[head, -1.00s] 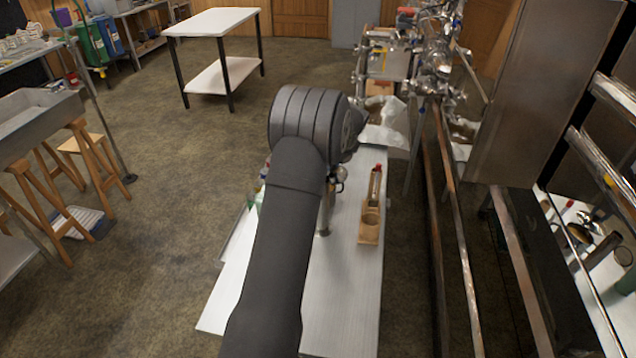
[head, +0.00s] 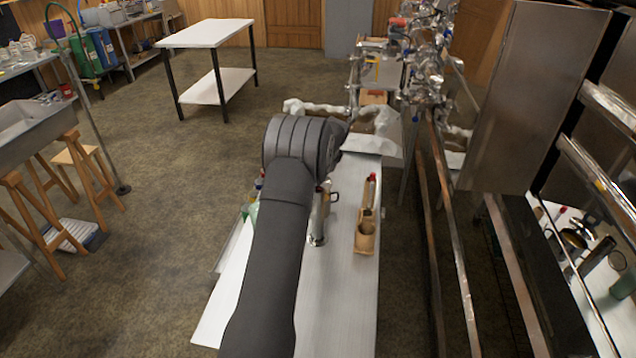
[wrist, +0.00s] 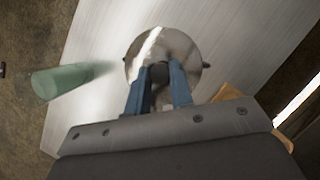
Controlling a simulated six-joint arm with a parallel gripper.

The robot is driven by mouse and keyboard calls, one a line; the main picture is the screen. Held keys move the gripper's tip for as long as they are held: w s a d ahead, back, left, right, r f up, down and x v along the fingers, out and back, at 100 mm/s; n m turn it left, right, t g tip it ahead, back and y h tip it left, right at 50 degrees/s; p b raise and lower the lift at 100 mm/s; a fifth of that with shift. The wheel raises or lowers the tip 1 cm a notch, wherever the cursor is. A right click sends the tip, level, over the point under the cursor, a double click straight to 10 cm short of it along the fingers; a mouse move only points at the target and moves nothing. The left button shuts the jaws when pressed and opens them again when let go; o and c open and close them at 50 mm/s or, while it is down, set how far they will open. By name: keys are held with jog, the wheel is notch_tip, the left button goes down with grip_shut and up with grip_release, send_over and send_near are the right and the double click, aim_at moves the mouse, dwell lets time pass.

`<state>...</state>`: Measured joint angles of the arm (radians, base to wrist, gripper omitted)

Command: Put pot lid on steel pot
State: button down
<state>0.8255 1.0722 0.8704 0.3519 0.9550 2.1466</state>
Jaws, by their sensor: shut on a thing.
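In the wrist view, my gripper (wrist: 160,82) has its two blue fingers shut on the dark knob of the round, shiny pot lid (wrist: 150,48). The lid appears flat above the white table. Small bits stick out at its left and right edges; I cannot tell whether these belong to a pot beneath. I cannot clearly make out the steel pot. In the head view, my arm hides the lid and fingertips. An upright steel cylinder (head: 317,228) stands just right of my arm; I cannot tell what it is.
A white table (head: 338,300) lies under my arm. A wooden holder (head: 366,235) with a red-topped item stands right of the cylinder. A green glass (wrist: 60,82) stands left of the lid in the wrist view. Metal rails and a tall steel panel (head: 505,110) stand at right.

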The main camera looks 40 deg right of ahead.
jog(key=shift+f, duration=1.95)
jog(key=shift+f, duration=0.1)
jog(key=shift+f, duration=0.3)
jog(key=c, duration=1.3)
grip_release()
jog(key=v, duration=1.2)
jog(key=shift+w+r, duration=0.1)
jog(key=shift+r, duration=0.35)
